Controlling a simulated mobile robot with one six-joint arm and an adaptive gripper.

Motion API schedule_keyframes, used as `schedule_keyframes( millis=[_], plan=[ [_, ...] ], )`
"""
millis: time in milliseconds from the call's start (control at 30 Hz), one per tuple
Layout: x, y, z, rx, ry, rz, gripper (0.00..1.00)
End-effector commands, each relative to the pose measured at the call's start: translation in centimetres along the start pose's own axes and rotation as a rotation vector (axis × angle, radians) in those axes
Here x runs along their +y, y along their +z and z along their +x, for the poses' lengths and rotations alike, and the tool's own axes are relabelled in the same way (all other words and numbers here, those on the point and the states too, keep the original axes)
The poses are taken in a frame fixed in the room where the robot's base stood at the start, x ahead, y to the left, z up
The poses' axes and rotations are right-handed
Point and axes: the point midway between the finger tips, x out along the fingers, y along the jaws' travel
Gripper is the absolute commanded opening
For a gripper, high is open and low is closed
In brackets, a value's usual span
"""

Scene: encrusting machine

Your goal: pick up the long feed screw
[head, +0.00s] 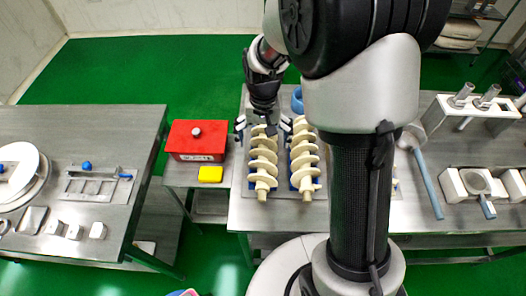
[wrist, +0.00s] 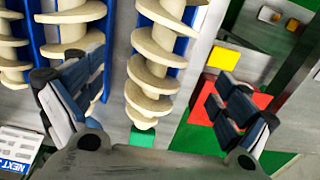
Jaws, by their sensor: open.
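Two cream feed screws with wide spiral flights lie side by side on blue supports on the steel table in the head view, the left screw (head: 263,163) and the right screw (head: 304,160). I cannot tell which is longer. My gripper (head: 264,127) is open over the far end of the left screw. In the wrist view, the same screw (wrist: 152,68) runs between the spread fingers of my gripper (wrist: 152,92), with a gap on each side. The other screw (wrist: 75,22) is left of it there, close to the left finger.
A red box (head: 196,141) and a yellow block (head: 210,174) sit left of the screws. A blue round container (head: 297,100) stands behind them. Part of another screw (wrist: 10,48) shows at the wrist view's left edge. A ladle (head: 424,170) lies to the right.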

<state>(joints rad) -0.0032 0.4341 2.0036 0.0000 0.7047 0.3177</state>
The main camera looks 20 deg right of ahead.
Motion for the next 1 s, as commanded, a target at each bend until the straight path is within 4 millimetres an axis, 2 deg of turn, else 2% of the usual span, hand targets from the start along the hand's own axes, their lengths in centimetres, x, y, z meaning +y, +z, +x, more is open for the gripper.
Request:
schedule_keyframes(
  millis=[33,100,467,700,800,1000],
  plan=[
    [0.0,0.1,1.4,-0.003,0.001,0.0,0.95],
    [0.0,0.0,2.5,-0.002,0.001,0.0,0.95],
    [0.0,-0.1,5.0,0.0,0.0,0.0,0.95],
    [0.1,-0.2,8.7,-0.002,0.001,0.0,0.95],
    [0.1,-0.2,9.3,0.0,0.0,0.0,0.95],
    [0.1,-0.3,9.1,0.001,0.0,0.0,0.95]
  ],
)
